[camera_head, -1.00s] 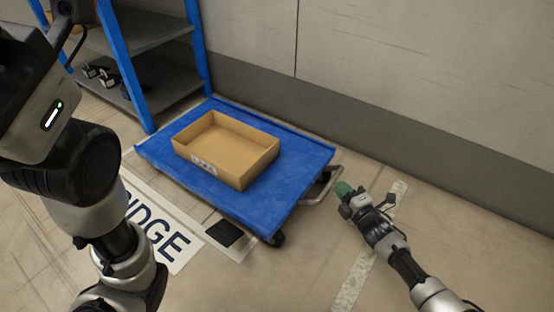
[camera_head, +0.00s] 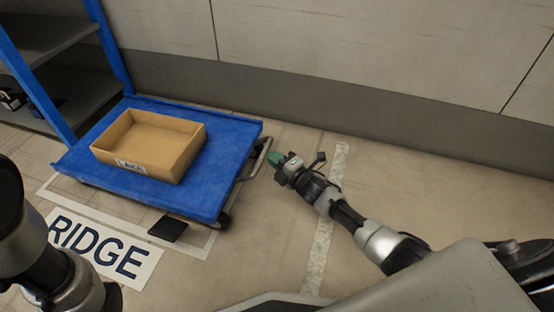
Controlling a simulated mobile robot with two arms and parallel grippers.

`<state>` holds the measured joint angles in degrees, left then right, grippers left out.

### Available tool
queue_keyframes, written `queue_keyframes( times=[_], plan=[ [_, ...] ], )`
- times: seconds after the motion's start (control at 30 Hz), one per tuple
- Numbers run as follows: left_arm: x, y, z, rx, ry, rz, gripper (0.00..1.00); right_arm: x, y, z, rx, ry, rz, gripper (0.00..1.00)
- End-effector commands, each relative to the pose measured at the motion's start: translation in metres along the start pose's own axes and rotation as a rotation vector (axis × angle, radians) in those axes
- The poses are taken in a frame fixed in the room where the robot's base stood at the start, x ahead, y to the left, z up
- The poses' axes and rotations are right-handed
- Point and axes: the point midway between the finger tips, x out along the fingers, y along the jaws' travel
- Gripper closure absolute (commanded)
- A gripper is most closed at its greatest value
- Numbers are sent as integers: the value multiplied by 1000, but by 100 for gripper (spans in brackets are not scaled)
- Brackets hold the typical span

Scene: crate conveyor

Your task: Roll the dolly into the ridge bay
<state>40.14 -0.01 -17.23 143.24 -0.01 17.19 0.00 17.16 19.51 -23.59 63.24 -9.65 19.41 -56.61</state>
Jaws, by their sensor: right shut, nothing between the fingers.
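The blue dolly (camera_head: 228,160) stands on the floor at the left, inside or over the pale marked outline of the ridge bay (camera_head: 198,250). An open cardboard box (camera_head: 190,155) sits on its deck. The RIDGE floor label (camera_head: 100,248) lies in front of the dolly. A metal handle (camera_head: 258,160) sticks out at the dolly's right end.
A blue-framed shelf rack (camera_head: 115,55) stands close behind the dolly's left end. A wall (camera_head: 340,95) runs along the back. A dark floor plate (camera_head: 167,229) lies at the dolly's front edge. A pale floor strip (camera_head: 322,235) lies right of it; floor farther right is clear.

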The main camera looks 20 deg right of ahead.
Motion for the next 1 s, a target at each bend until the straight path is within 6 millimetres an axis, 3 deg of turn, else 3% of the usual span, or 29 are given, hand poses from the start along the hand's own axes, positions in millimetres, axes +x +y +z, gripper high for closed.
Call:
queue_keyframes(
  times=[1.0],
  plan=[
    [-14,3,-5,1,0,-1,64,32,0,-19,1,4,3,100]
  ],
)
